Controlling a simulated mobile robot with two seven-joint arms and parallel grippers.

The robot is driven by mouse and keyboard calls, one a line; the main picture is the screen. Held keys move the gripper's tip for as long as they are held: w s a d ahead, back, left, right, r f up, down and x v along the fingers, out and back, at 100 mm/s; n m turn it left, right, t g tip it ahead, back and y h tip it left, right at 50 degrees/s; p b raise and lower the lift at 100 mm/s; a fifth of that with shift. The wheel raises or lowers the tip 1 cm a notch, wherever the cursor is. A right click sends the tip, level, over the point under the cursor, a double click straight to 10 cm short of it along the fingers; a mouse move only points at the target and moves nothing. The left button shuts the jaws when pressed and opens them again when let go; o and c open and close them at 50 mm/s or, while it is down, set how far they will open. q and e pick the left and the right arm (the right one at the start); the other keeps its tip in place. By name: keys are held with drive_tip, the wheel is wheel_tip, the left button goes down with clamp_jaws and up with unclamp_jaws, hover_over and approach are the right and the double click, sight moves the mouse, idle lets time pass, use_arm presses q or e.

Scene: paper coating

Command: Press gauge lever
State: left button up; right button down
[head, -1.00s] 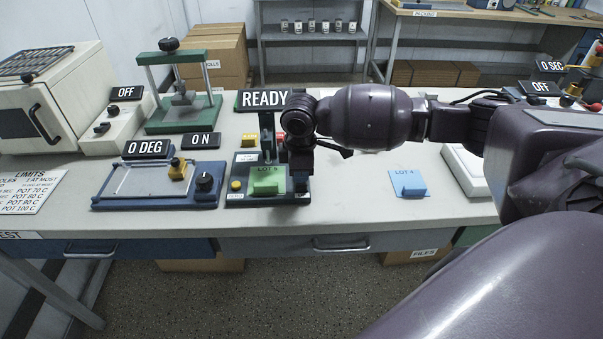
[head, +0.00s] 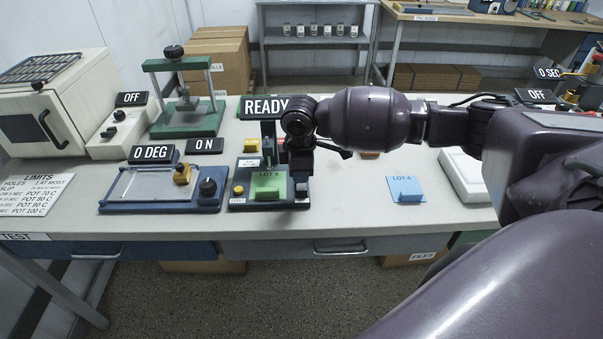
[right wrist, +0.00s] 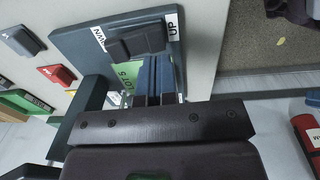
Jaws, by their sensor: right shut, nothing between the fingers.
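The gauge (head: 240,203) is a dark slate base with a dark green upright post (head: 268,140). A green piece marked LOT 5 (head: 268,183) sits on it and shows partly in the right wrist view (right wrist: 126,74). A READY sign (head: 265,107) stands behind. My right gripper (head: 301,198) points down over the gauge's right side, shut and empty. In the right wrist view its blue-grey fingers (right wrist: 156,72) are together beside a dark block (right wrist: 137,42), perhaps the lever, near an UP label (right wrist: 172,24). Contact cannot be told. My left gripper is out of view.
A slip tester (head: 150,205) with a 0 DEG sign stands left of the gauge, and a green press frame (head: 205,120) behind it. A blue LOT 4 piece (head: 406,190) lies to the right. The bench between is mostly clear.

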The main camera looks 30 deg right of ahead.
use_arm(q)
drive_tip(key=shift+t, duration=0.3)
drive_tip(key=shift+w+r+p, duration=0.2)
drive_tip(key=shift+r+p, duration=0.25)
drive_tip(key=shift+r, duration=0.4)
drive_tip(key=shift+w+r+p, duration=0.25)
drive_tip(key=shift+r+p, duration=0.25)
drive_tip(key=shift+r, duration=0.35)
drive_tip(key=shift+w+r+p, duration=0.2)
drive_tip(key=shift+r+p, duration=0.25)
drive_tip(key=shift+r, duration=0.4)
use_arm(e)
wheel_tip(320, 180, up, 12)
drive_tip(key=s+a, duration=0.1)
drive_tip(key=s, duration=0.1)
drive_tip(key=shift+s+a, duration=0.3)
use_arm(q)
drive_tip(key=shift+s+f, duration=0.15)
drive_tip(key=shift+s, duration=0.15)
